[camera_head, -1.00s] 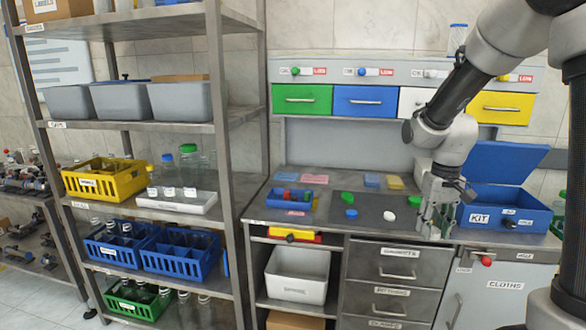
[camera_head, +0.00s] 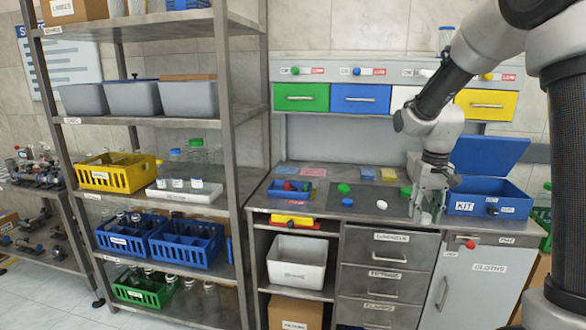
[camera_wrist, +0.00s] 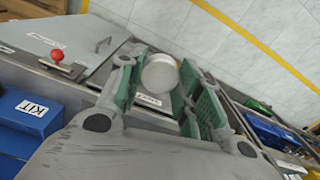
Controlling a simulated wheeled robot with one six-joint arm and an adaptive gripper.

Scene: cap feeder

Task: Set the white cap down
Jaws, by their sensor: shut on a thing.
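My gripper (camera_wrist: 158,92) is shut on a round white cap (camera_wrist: 160,74), which sits between the green finger pads in the wrist view.
Green (camera_head: 344,188) and blue (camera_head: 347,202) caps lie on the mat. A blue tray (camera_head: 278,191) stands left of it. The blue KIT box (camera_head: 474,206) stands right of my gripper. A red knob (camera_wrist: 57,56) is near the counter's front.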

